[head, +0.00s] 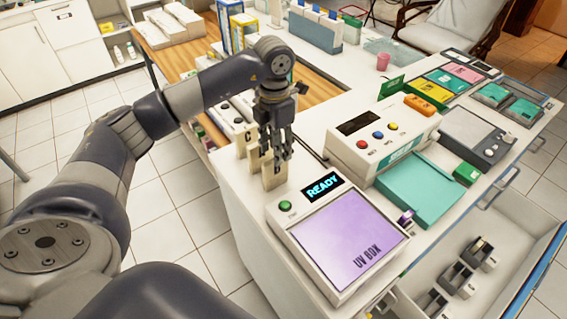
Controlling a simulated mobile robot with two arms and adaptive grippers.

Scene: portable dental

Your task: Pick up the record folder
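Several cream upright slabs (271,180) stand close together at the left edge of the white counter, beside the UV box; they look like folders, but I cannot tell for sure which is the record folder. My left gripper (277,153) points down right at these slabs, with its dark fingers in front of and above them. The fingers partly hide the slabs. I cannot tell whether the fingers are open or closed on one. My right gripper is not in view.
The UV box (346,237) with its lilac lid sits just right of the slabs. A white machine (382,136) and a teal tray (418,190) stand farther right. An open drawer (520,262) is at the lower right. A rack (315,28) stands behind.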

